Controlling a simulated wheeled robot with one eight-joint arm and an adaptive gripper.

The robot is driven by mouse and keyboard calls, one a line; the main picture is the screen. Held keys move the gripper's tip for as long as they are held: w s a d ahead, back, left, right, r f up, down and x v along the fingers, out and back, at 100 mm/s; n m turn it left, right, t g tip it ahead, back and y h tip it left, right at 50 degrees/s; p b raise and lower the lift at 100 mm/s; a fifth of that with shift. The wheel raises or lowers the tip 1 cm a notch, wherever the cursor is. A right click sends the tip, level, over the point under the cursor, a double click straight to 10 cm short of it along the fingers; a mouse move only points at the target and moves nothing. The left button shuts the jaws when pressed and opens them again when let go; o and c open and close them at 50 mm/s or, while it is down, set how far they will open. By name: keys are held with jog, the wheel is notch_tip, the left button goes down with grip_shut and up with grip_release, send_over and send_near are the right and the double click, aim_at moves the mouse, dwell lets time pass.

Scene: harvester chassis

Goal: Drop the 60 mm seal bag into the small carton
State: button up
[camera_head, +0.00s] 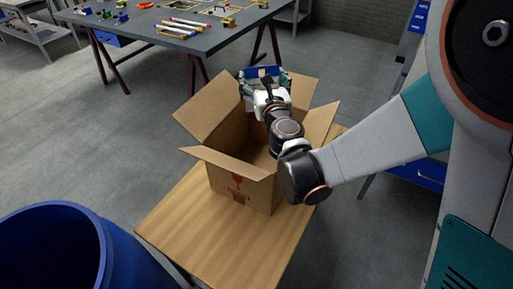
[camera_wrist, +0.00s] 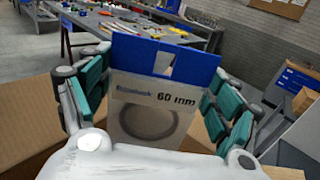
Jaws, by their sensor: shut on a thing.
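The 60 mm seal bag (camera_wrist: 150,105) is in the wrist view, with a blue header, a clear front marked "60 mm" and a dark ring inside. My gripper (camera_wrist: 155,95) is shut on it, with teal-padded fingers at both sides of the bag. In the head view, the blue header of the bag (camera_head: 262,71) shows at the far end of my gripper (camera_head: 265,82). The small carton (camera_head: 240,192) stands open on a wooden table, flaps spread outward. My gripper is over the carton's far side. The carton's floor is partly hidden by my arm.
The wooden table (camera_head: 185,222) has bare room left of the carton. A blue barrel (camera_head: 60,250) stands at the lower left. A grey workbench (camera_head: 185,42) with markers and small parts is at the back. Blue drawers (camera_head: 425,172) stand at the right.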

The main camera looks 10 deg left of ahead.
jog(key=shift+f+b, duration=2.05)
jog(key=shift+f, duration=1)
jog(key=o, duration=0.9)
jog(key=shift+s, duration=0.15)
jog(key=v, duration=1.1)
jog(key=shift+s+d, duration=0.15)
jog(key=shift+s, duration=0.2)
